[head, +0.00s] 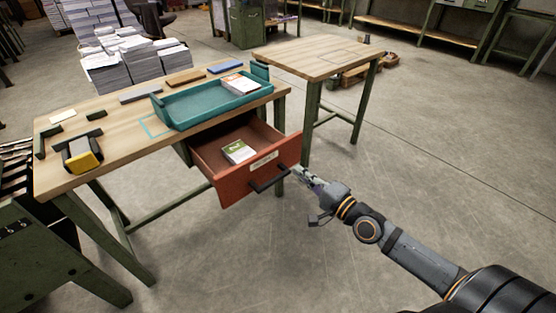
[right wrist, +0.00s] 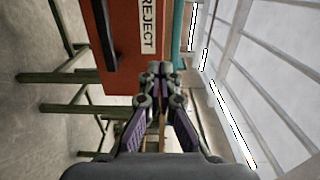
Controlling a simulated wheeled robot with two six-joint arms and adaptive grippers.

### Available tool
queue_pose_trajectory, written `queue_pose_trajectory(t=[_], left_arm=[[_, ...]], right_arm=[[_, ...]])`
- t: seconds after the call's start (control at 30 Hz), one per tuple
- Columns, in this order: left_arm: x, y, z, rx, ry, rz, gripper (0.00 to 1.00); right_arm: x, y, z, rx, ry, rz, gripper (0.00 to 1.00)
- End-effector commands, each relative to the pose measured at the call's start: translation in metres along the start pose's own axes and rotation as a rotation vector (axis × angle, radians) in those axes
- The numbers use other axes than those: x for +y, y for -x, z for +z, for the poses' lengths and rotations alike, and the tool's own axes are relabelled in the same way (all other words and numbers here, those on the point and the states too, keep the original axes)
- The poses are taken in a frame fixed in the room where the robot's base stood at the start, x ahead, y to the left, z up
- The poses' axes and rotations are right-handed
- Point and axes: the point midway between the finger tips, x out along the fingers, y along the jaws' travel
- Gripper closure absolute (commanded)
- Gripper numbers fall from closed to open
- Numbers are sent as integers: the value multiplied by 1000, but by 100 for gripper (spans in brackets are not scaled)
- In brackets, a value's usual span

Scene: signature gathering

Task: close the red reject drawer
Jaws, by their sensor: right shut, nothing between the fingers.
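The red reject drawer (head: 215,170) is pulled out from under the front of the wooden table. It has a black handle (head: 268,181) and a white label on its front; a small stack of booklets (head: 238,152) lies inside. My right gripper (head: 301,172) is shut and empty, just to the right of the drawer front near the handle's right end. In the right wrist view the fingertips (right wrist: 160,68) appear beside the drawer front (right wrist: 125,45), with the REJECT label readable; I cannot tell whether they touch it. My left gripper is not in view.
A teal tray (head: 185,112) with papers sits on the wooden table (head: 110,148) above the drawer. A yellow-and-black device (head: 83,158) stands at its left. A second wooden table (head: 300,55) stands behind right. The floor in front of the drawer is clear.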

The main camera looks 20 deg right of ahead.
Motion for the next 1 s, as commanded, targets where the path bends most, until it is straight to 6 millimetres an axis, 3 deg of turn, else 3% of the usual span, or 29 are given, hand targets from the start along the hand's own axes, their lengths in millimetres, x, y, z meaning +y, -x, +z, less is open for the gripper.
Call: queue_pose_trajectory(t=[0.3,0.5,1.0], left_arm=[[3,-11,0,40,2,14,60],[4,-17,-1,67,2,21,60],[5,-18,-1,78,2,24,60]], right_arm=[[-2,-63,1,-1,-7,-8,100],[-1,-90,1,-2,-2,-3,100],[-1,-99,1,-2,0,0,100]])
